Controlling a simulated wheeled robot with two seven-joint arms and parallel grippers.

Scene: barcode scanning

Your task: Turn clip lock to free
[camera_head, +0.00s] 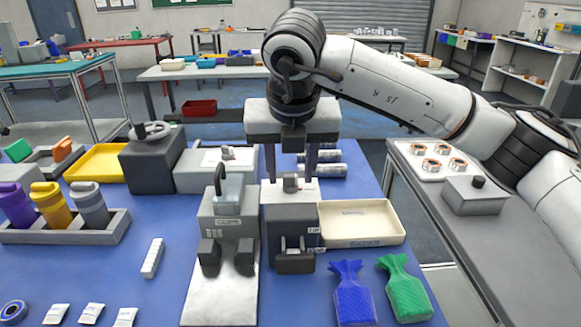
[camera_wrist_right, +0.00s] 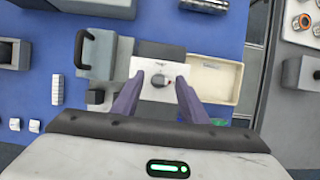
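A small grey knob (camera_head: 291,184), which looks like the clip lock, sits on the white top plate (camera_head: 269,194) of a dark grey block (camera_head: 290,222). In the right wrist view the knob (camera_wrist_right: 160,81) is near the plate's middle, and its lock setting cannot be read. My right gripper (camera_head: 291,177) points down over this block. Its two purple fingers stand apart on either side of the knob, with nothing visibly held; the right wrist view shows the same spread fingers (camera_wrist_right: 160,77). I cannot tell whether they touch the knob. My left gripper is not in view.
Blue (camera_head: 353,297) and green (camera_head: 405,290) packets lie in front.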

